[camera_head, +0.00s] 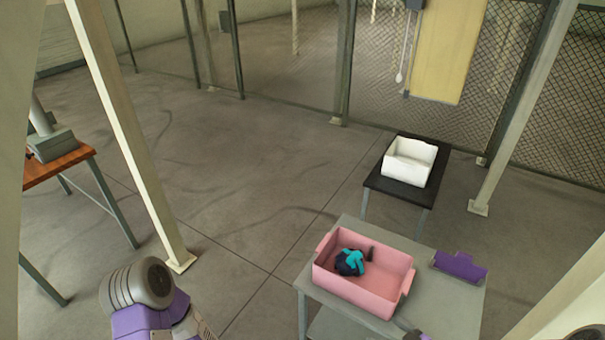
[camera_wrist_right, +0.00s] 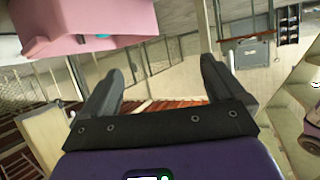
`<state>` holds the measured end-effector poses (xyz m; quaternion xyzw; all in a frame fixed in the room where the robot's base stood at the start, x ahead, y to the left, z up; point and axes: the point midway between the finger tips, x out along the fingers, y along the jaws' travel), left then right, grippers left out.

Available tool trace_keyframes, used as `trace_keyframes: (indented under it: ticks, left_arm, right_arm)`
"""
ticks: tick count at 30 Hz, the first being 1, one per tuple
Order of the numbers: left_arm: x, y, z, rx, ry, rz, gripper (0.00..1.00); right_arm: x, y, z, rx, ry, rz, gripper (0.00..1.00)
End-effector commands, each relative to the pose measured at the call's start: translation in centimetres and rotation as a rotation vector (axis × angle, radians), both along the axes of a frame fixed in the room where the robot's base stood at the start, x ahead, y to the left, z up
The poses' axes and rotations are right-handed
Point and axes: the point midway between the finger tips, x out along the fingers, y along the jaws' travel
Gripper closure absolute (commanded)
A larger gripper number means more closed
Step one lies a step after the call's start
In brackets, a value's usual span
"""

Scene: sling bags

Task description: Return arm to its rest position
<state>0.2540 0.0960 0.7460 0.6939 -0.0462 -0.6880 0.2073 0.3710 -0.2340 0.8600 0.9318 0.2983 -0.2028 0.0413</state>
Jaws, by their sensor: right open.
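A dark blue and teal sling bag (camera_head: 350,262) lies in the pink bin (camera_head: 366,300) on a grey table. A small dark piece beside it may be part of the bag. My right gripper (camera_wrist_right: 163,65) is open, with nothing between its fingers in the right wrist view. That view looks turned over, with the pink bin (camera_wrist_right: 85,22) at its upper left, apart from the fingers. In the head view, a purple part at the bin's right looks like my right wrist. My left arm shows at the bottom left; its gripper is out of view.
A white bin (camera_head: 410,160) stands on a black table (camera_head: 390,187) behind the grey table (camera_head: 440,305). An orange-topped table (camera_head: 60,164) is at the left edge. Pale posts stand at left and right. Open floor lies in the middle.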

Motion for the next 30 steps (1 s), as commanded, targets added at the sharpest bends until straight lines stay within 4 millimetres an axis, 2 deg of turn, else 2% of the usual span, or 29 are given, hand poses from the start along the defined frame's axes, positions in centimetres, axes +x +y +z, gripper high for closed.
trace_keyframes:
  ticks: [1,7,11,14,18,21,25,30]
  left_arm:
    - [0.1,0.0,-0.7,0.0,-0.002,0.001,0.57]
    - [0.2,0.0,-2.2,0.001,-0.003,0.001,0.57]
    - [0.1,0.0,-3.4,0.0,-0.002,0.001,0.57]
    - [0.1,0.0,-4.6,0.0,-0.002,0.001,0.57]
    - [0.2,0.0,-6.9,0.0,-0.002,0.001,0.57]
    - [0.2,0.0,-8.2,0.0,-0.002,0.001,0.57]
    - [0.2,0.0,-9.3,0.0,-0.002,0.001,0.57]
    - [0.2,0.0,-9.7,0.0,-0.002,0.001,0.57]
  right_arm:
    - [0.2,0.8,-1.2,0.017,0.037,-0.007,0.04]
    - [0.3,3.1,-4.7,0.067,0.207,-0.066,0.04]
    - [-0.2,5.1,-7.7,0.099,0.354,-0.112,0.04]
    - [-1.1,7.1,-10.6,0.118,0.502,-0.157,0.04]
    - [-4.1,10.3,-15.5,0.123,0.772,-0.251,0.04]
    - [-6.8,11.9,-18.2,0.107,0.949,-0.331,0.04]
    - [-9.6,13.1,-20.3,0.079,1.113,-0.424,0.04]
    - [-11.4,13.7,-21.1,0.059,1.205,-0.495,0.04]
